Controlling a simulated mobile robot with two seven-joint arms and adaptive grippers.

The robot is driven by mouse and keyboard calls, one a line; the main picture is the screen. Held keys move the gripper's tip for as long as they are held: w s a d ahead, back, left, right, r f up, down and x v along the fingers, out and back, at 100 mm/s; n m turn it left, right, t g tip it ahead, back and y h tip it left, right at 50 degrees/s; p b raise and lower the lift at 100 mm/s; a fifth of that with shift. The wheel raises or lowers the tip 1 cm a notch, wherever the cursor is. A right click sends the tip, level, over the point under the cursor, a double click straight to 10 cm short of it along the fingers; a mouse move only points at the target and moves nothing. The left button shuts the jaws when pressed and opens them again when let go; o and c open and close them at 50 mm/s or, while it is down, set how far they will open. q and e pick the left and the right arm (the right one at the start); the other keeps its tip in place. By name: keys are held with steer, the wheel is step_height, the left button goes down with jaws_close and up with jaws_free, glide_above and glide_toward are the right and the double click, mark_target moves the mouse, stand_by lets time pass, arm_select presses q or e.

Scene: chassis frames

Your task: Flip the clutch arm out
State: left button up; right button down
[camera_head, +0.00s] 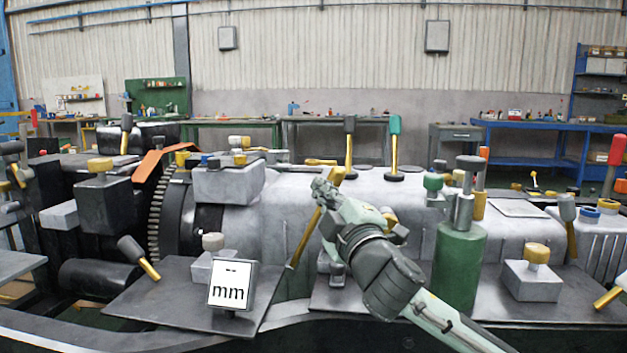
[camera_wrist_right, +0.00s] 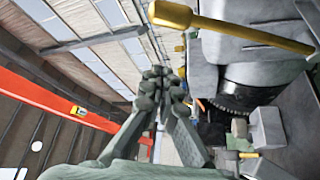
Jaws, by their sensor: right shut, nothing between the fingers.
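My right arm comes in from the lower right in the head view, and its gripper (camera_head: 321,188) is near the middle of the machine. In the right wrist view the fingers of the gripper (camera_wrist_right: 162,84) are together with nothing between them. A slanted gold lever (camera_head: 304,238) stands just left of the gripper in the head view and passes close to it; I cannot tell whether they touch. A gold lever with a thick rounded end (camera_wrist_right: 232,29) shows in the right wrist view, above and right of the fingers and apart from them. No label shows which lever is the clutch arm. My left gripper is out of view.
A small "mm" display (camera_head: 231,287) stands on the plate at the front. A green cylinder (camera_head: 459,268) stands right of my forearm. A grey block (camera_head: 228,183) and a toothed gear (camera_head: 160,215) are to the left. Upright levers (camera_head: 394,150) rise behind the gripper.

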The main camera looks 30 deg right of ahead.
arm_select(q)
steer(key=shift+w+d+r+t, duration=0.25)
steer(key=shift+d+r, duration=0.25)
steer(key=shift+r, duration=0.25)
arm_select(e)
steer(key=shift+v, duration=1.7)
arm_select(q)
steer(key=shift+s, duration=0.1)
